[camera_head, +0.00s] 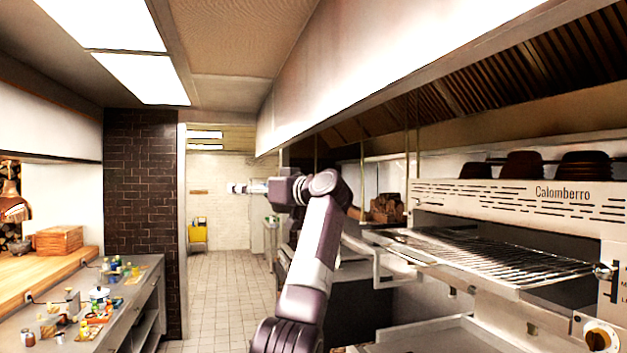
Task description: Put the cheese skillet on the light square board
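I cannot make out the cheese skillet or the light square board in this view. One of my arms, which I take for the right one, rises from the bottom middle, bends at the elbow and reaches left over the aisle. Its far end, where my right gripper (236,188) seems to be, is small and pale. I cannot see its fingers clearly, nor anything held in them. My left gripper is not in view.
A wire grill rack (480,258) sticks out at right under the Calomberro unit (450,195), with dark stacked dishes (585,165) on top. A grey counter (130,300) with small jars and a wooden counter (45,270) stand left. The tiled aisle (225,290) is clear.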

